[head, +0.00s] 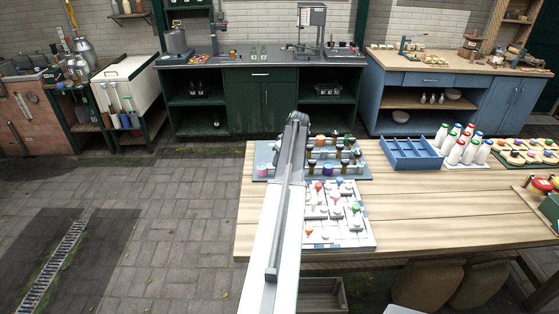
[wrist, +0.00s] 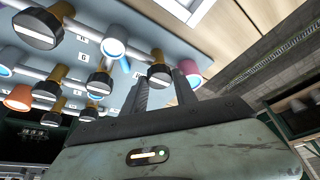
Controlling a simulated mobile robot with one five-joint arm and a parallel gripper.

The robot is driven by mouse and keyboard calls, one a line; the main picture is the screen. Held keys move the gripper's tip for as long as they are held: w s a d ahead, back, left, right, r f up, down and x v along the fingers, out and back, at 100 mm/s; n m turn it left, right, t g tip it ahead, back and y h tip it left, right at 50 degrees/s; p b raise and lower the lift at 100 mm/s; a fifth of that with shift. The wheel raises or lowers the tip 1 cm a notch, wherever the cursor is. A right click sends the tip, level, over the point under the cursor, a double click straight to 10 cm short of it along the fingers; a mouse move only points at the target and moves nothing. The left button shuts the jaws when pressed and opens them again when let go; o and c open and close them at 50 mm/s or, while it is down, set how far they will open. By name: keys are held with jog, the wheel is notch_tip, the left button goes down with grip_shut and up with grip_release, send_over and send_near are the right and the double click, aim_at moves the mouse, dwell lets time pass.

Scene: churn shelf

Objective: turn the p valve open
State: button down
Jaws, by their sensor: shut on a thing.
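The valve panel (wrist: 190,55) is a blue-grey board with pipes, brass stems and black knobs that carry white bars. In the wrist view, my gripper (wrist: 163,84) has its two dark fingers on either side of a black valve knob (wrist: 159,75) on a brass stem, and is shut on it. The letter beside this knob is too small to read, so I cannot tell from it whether this is the p valve. In the head view, the panel (head: 357,172) lies on the wooden table, and my arm covers part of it; my fingers are hidden there.
Other black knobs (wrist: 98,82) and a white-capped cylinder (wrist: 115,42) stand close by the held knob. A pink cylinder (wrist: 189,70) is just beyond my fingers. A white board with coloured pegs (head: 350,225) and a blue crate (head: 412,141) share the table.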

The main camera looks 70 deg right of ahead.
dwell(0.4)
jog(key=c, duration=1)
grip_release()
jog(key=shift+r, duration=0.1)
jog(key=p+v, duration=0.7)
jog(key=shift+r, duration=0.2)
jog(key=shift+s+a, duration=0.1)
